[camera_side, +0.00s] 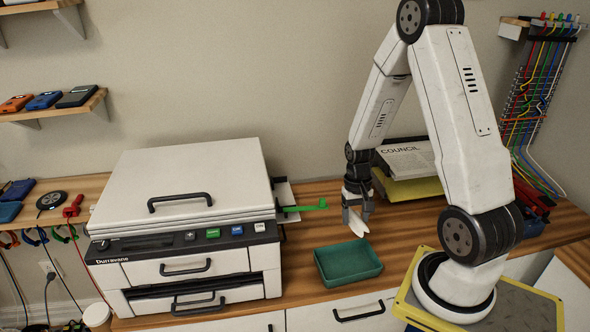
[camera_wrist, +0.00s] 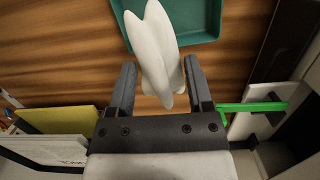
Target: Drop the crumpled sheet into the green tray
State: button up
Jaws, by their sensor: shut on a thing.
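The crumpled sheet (camera_wrist: 156,50) is white with pointed folds and is held between the fingers of my gripper (camera_wrist: 158,85) in the wrist view. In the side view the sheet (camera_side: 358,222) hangs below my gripper (camera_side: 357,212), above the desk and just behind the green tray.
A white printer (camera_side: 180,265) with a green lever (camera_side: 305,208) on its right side stands left of the tray. A yellow tray with papers (camera_side: 408,187) sits at the back. Coloured cables (camera_side: 535,95) hang at the right. Bare wood lies around the green tray.

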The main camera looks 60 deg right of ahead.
jog(key=shift+f, duration=0.4)
jog(key=shift+f, duration=3)
jog(key=o, duration=1.2)
jog(key=shift+r, duration=0.15)
jog(key=shift+w+d+r, duration=0.15)
jog(key=shift+r, duration=1.1)
jog(key=shift+w+d+r, duration=0.1)
jog(key=shift+r, duration=1.15)
jog(key=shift+w+d+r, duration=0.15)
jog(key=shift+r, duration=1.1)
